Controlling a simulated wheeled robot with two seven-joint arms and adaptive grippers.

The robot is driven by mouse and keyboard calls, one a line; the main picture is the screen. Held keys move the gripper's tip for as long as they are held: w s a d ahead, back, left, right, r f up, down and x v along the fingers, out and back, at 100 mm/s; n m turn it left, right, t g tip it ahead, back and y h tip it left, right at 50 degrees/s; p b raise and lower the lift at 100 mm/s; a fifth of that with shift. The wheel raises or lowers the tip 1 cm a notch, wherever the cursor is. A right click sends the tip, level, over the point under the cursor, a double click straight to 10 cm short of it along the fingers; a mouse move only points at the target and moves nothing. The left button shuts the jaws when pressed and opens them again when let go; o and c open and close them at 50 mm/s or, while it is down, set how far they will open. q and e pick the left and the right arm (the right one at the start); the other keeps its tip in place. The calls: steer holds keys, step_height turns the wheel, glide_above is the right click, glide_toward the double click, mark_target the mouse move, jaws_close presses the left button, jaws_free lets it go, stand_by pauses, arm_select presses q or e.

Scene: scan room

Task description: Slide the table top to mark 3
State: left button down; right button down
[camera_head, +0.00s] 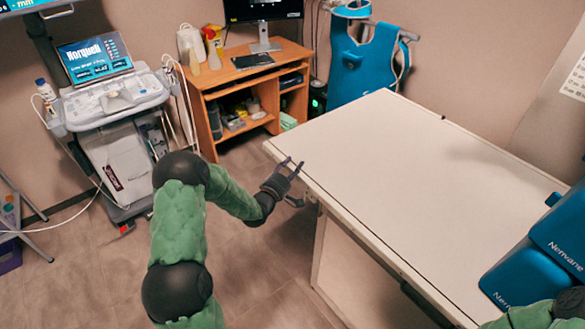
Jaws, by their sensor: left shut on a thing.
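The table top (400,170) is a large white slab with a thin dark line along its far right edge. It lies on a white table body (350,270). My left gripper (291,166) is at the near left edge of the top, close to its left corner, and is shut on that edge. The exact contact between fingers and edge is too small to make out. I cannot make out mark 3 or any numbered mark. My right gripper is out of view; only part of that arm shows at the lower right.
Blue blocks lettered "Nenvane" (535,270) stand at the table's right end. A wooden desk (245,80) and a blue apron on a stand (365,60) are behind. An ultrasound cart (110,110) stands at left.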

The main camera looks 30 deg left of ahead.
mark_target(298, 177)
arm_select(q)
steer(key=shift+s+d, duration=0.15)
steer(key=shift+d, duration=0.4)
steer(key=d, duration=0.1)
steer(key=s+d, duration=0.1)
steer(key=d, duration=0.1)
steer(key=shift+s+d, duration=0.15)
steer(key=shift+s, duration=0.1)
steer(key=c, duration=0.7)
jaws_free()
steer(key=shift+a, duration=0.2)
steer(key=shift+w, duration=0.1)
steer(key=s, duration=1.2)
